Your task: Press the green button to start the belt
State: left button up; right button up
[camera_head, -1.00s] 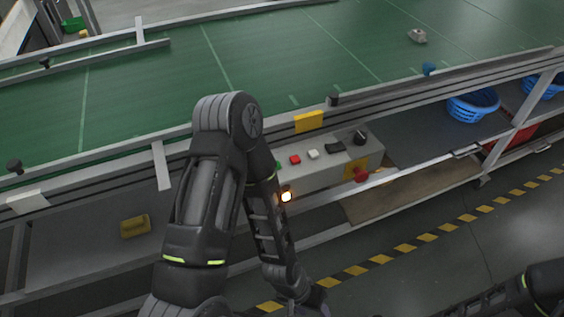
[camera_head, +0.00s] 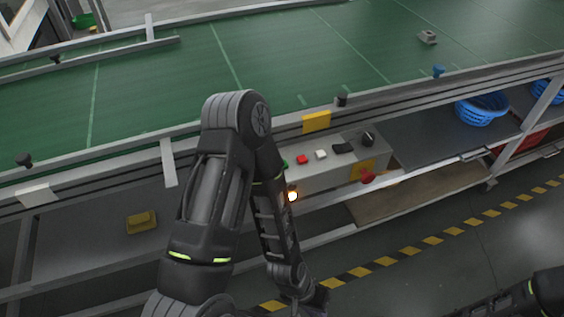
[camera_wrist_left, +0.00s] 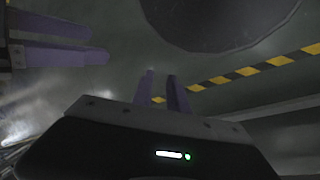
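The green button (camera_head: 284,164) is on the grey control box (camera_head: 325,178) below the belt's near rail, partly hidden behind my left arm. A red button (camera_head: 302,160) and a white button (camera_head: 321,154) sit beside it. My left arm folds down in front of the box; its gripper is low and hard to make out in the head view. In the left wrist view my left gripper (camera_wrist_left: 164,84) has two purple-grey fingers with a narrow empty gap, pointing over the floor. Another pair of purple fingers, apparently my right gripper (camera_wrist_left: 70,42), shows at left; its opening is unclear.
The green belt (camera_head: 270,50) carries a small grey part (camera_head: 428,37). The box also has a black knob (camera_head: 368,139), a red mushroom button (camera_head: 368,177) and a lit lamp (camera_head: 292,196). Blue baskets (camera_head: 481,108) stand on the shelf at right. Striped tape crosses the clear floor.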

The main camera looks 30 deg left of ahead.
pick_arm(q)
grip_shut()
dwell(1.1)
